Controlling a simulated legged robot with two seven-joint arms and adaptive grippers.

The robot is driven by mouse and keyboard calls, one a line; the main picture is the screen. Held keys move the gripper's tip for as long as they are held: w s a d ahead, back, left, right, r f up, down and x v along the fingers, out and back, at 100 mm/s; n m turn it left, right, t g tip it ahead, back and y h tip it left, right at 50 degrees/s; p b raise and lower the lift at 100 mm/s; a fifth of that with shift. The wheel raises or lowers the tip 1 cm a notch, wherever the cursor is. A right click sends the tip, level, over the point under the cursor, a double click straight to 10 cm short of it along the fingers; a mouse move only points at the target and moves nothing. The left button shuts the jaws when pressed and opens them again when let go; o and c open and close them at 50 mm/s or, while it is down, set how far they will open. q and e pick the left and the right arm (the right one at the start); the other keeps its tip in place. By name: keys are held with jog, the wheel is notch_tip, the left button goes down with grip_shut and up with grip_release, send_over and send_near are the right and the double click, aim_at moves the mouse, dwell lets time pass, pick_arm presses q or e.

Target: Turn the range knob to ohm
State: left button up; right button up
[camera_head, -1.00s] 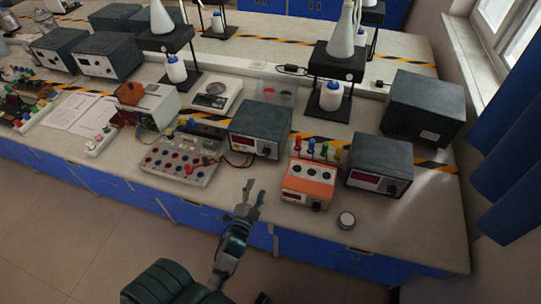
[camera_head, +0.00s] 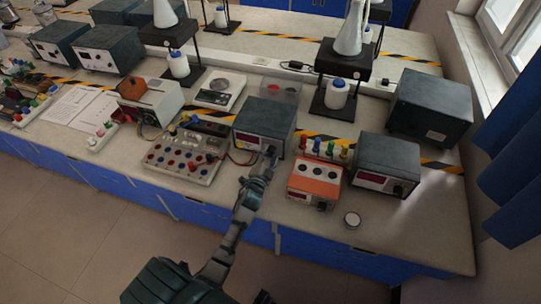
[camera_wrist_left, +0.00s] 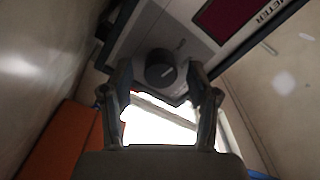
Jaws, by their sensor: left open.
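The grey meter (camera_head: 264,123) stands on the bench, its front panel facing me. In the left wrist view its panel (camera_wrist_left: 192,48) carries a dark red display (camera_wrist_left: 225,15), the letters "METER" and a round black range knob (camera_wrist_left: 160,67) with a pale pointer line. My left gripper (camera_head: 268,160) is open in front of the panel's lower right part. In the wrist view its fingers (camera_wrist_left: 160,76) lie on either side of the knob, with gaps showing; whether they touch it I cannot tell. Any ohm marking is not readable. My right gripper is not in view.
An orange-and-white box (camera_head: 314,182) with coloured terminals stands close to the right of my gripper. A second grey meter (camera_head: 387,163) is further right. A terminal board (camera_head: 184,154) with wires lies to the left. The bench's front edge is below.

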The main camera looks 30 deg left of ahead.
pick_arm(q)
jog(key=shift+a+f, duration=0.15)
jog(key=shift+a, duration=0.3)
jog(key=c, duration=0.8)
jog(key=shift+d, duration=0.25)
grip_shut()
jog(key=shift+d, duration=0.4)
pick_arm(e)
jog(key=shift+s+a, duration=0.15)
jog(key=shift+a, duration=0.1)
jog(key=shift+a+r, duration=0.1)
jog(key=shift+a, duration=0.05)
